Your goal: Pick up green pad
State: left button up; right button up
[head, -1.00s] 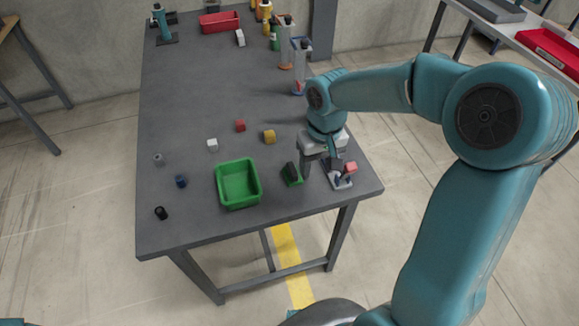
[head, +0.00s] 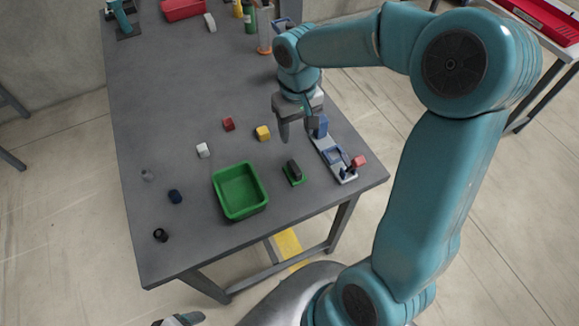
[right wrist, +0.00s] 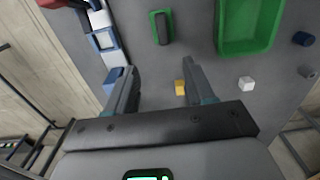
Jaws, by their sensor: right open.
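The green pad (head: 294,180) is a small green piece with a dark block on top, lying on the grey table to the right of the green bin. It also shows at the top of the right wrist view (right wrist: 153,16). My right gripper (head: 297,131) is open and empty, above the table and behind the pad in the head view. Its fingers (right wrist: 161,85) stand apart in the right wrist view, and the pad lies beyond the fingertips, not between them. A grey part at the bottom edge of the head view may be my left gripper (head: 180,319); its jaws cannot be made out.
The green bin (head: 240,212) stands left of the pad. A blue and grey fixture (head: 335,155) with a red part (head: 358,162) stands to its right. Yellow (head: 263,133), red (head: 228,125) and white (head: 203,150) cubes lie behind. Bare table surrounds the pad.

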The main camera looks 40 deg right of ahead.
send_over(295, 167)
jog(key=f, duration=0.9)
jog(key=shift+w+d, duration=0.1)
jog(key=shift+d, duration=0.3)
jog(key=shift+s+f, duration=0.2)
jog(key=shift+f, duration=0.3)
jog(key=f, duration=0.5)
jog(key=shift+w+a, duration=0.15)
jog(key=shift+a, duration=0.15)
jog(key=shift+r, duration=0.1)
jog(key=shift+a, duration=0.1)
jog(key=c, duration=0.7)
